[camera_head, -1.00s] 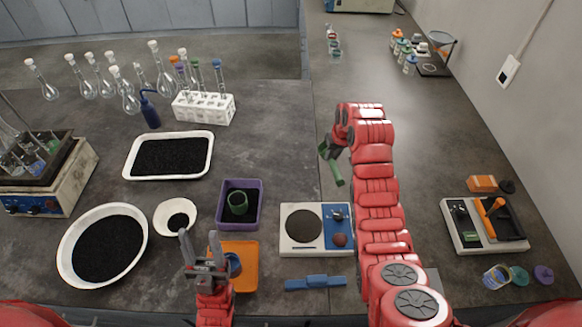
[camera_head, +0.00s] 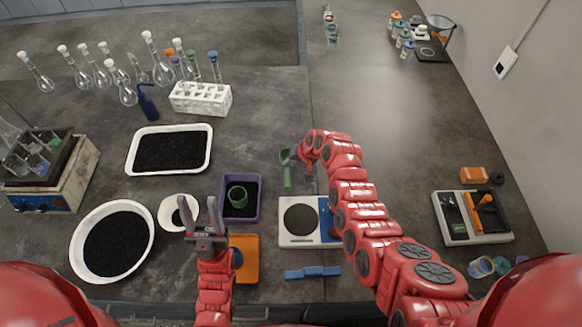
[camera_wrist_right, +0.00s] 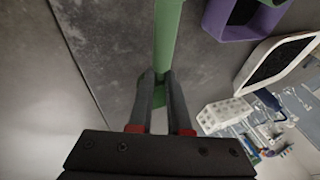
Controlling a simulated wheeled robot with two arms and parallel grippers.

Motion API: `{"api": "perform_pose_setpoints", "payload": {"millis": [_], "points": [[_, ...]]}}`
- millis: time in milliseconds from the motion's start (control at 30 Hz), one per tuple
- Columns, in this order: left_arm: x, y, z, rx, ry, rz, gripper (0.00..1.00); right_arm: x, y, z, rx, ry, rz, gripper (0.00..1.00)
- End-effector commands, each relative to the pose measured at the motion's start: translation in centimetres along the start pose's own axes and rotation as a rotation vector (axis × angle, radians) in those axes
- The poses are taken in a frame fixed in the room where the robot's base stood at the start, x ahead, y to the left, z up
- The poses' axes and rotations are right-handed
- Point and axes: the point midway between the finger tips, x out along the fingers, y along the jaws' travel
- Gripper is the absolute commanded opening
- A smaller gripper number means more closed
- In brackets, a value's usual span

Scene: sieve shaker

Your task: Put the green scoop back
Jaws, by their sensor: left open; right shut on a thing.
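The green scoop (camera_head: 287,177) is in my right gripper (camera_head: 300,160), with its long part pointing toward the front of the bench. It is behind the white-and-blue balance (camera_head: 287,238) and to the right of the purple tray (camera_head: 226,213). In the right wrist view the scoop (camera_wrist_right: 168,40) runs up from between the two fingers of the right gripper (camera_wrist_right: 158,100). Whether it touches the bench is hard to tell.
A blue tool (camera_head: 312,272) lies in front of the balance. A white tray (camera_head: 135,165) and a large white bowl (camera_head: 77,255) of black grains stand left. The bench behind the scoop is clear.

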Motion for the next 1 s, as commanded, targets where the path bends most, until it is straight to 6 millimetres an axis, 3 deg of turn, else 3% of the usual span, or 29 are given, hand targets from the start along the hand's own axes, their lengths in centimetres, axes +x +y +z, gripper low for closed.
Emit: {"api": "perform_pose_setpoints", "payload": {"millis": [400, 933, 967, 1000], "points": [[0.2, 0.0, 0.0, 0.000, 0.000, 0.000, 0.50, 2.8, 1.3, 1.0, -0.001, -0.006, 0.001, 0.00], [-0.2, 0.0, 0.0, 0.000, 0.000, 0.000, 0.50, 3.6, 1.8, 1.2, 0.001, 0.000, 0.002, 0.00], [-0.1, 0.0, 0.0, 0.000, 0.000, 0.000, 0.50, 3.5, 1.7, 1.2, 0.001, 0.000, 0.002, 0.20], [0.0, 0.0, 0.0, 0.000, 0.000, 0.000, 0.50, 3.5, 1.7, 1.2, 0.001, -0.001, 0.002, 0.27]]}}
